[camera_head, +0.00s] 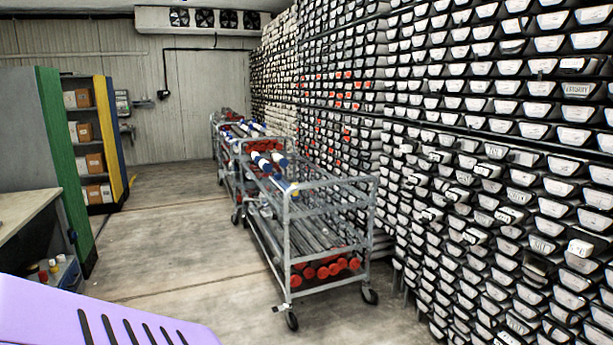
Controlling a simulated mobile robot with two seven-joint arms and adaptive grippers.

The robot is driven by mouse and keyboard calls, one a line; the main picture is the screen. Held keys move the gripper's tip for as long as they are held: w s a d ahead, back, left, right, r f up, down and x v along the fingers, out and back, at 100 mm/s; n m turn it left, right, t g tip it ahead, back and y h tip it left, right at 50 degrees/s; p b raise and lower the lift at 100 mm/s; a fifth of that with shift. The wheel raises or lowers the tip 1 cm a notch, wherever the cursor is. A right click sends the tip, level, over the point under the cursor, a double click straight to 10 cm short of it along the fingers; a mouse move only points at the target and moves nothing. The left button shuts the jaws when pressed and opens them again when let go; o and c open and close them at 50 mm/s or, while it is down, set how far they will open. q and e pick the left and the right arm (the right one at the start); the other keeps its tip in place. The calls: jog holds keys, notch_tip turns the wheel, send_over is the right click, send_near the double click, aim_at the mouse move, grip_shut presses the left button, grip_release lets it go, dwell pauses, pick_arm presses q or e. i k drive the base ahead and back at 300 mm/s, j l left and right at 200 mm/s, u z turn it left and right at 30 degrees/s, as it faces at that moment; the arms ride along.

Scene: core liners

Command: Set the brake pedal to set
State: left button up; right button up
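A grey metal cart (287,240) stands on the floor near the middle of the head view, loaded with long tubes with red ends. Its near left caster (291,320) and near right caster (369,295) both show. A small tab that looks like a brake pedal (278,309) sticks out at the near left caster. It is too small to tell whether it is up or down. Neither of my grippers is in view.
A tall wall of labelled core trays (480,150) runs along the right, close beside the cart. More carts (228,150) stand behind it. Shelves (90,140) and a bench (25,210) line the left. The floor (165,235) between is clear.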

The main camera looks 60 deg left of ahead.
aim_at(275, 309)
jog(key=i+j+u, duration=0.2)
jog(key=j, duration=0.2)
jog(key=j+u, duration=0.15)
jog(key=j, duration=0.2)
jog(key=i+j+u, duration=0.25)
jog(key=j+u, duration=0.25)
jog(key=i+j+u, duration=0.35)
jog(key=j+u, duration=0.15)
jog(key=i+j+u, duration=0.7)
jog(key=u, duration=0.3)
jog(key=i+u, duration=0.2)
jog(key=i, duration=3.2)
jog(key=i+z, duration=0.15)
jog(key=i, duration=0.7)
jog(key=i+j+z, duration=0.1)
jog(key=i, duration=0.7)
jog(key=i+z, duration=0.45)
jog(key=i+j+z, duration=0.1)
jog(key=z, duration=0.35)
jog(key=i+j+z, duration=0.3)
jog(key=z, duration=0.15)
jog(key=i+j+z, duration=0.1)
jog(key=i+z, duration=0.15)
jog(key=z, duration=0.2)
jog(key=i+j+z, duration=0.2)
jog(key=z, duration=0.2)
jog(key=i+j+z, duration=0.25)
jog(key=z, duration=0.2)
